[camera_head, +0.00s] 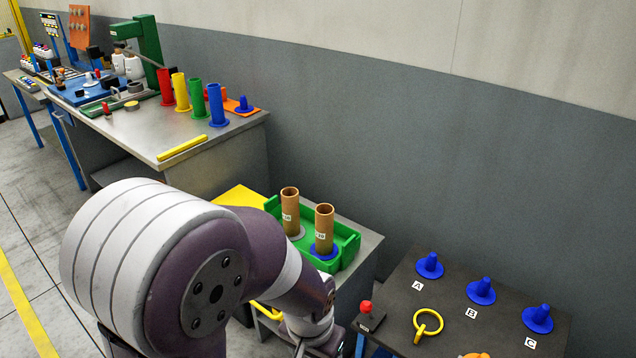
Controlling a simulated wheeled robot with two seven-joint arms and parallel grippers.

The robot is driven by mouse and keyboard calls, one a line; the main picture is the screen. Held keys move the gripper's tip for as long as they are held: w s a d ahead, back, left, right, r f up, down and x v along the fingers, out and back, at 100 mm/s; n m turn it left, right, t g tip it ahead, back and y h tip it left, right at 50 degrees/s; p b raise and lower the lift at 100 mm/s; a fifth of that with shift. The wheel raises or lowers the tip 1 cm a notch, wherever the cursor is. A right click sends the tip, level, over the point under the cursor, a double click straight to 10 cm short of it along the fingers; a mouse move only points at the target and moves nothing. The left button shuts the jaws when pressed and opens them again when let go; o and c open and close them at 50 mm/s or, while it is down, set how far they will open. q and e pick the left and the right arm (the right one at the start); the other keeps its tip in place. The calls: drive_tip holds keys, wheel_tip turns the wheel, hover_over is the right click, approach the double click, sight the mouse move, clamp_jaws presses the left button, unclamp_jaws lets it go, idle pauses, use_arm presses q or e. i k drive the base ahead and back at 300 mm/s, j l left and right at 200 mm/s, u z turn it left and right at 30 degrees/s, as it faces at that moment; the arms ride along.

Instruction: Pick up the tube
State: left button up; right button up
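Two brown cardboard tubes stand upright in a green tray (345,250) on a grey stand at the centre. The left tube (290,212) sits on a grey base, the right tube (324,230) on a blue base. Both carry small white labels. My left arm crosses the lower left and centre in front of the stand. Its wrist runs down to the bottom edge just below the tray, and its fingers do not show. My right arm and gripper are not in view. No gripper is seen touching either tube.
A dark table at right bears blue pegs (430,266) by labels A, B and C, a yellow ring (428,323) and a red knob (366,307). The far table (215,150) holds red, yellow, green and blue tubes. A grey wall stands close behind.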

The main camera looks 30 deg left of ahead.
sight(291, 212)
drive_tip(key=u, duration=1.1)
drive_tip(key=k+j+z, duration=0.15)
drive_tip(key=z, duration=1.35)
drive_tip(key=u, duration=1.45)
drive_tip(key=i+z, duration=0.1)
drive_tip(key=z, duration=0.3)
drive_tip(key=i+j+z, duration=0.1)
drive_tip(key=z, duration=0.25)
drive_tip(key=j+z, duration=0.2)
drive_tip(key=z, duration=0.2)
drive_tip(key=i+j+z, duration=0.15)
drive_tip(key=j, duration=0.3)
drive_tip(key=i+j+z, duration=0.2)
drive_tip(key=j, duration=0.3)
drive_tip(key=i+j+z, duration=0.15)
drive_tip(key=j, duration=0.35)
drive_tip(key=j+z, duration=0.15)
drive_tip(key=j, duration=0.4)
drive_tip(key=i+j+z, duration=0.15)
drive_tip(key=j, duration=0.35)
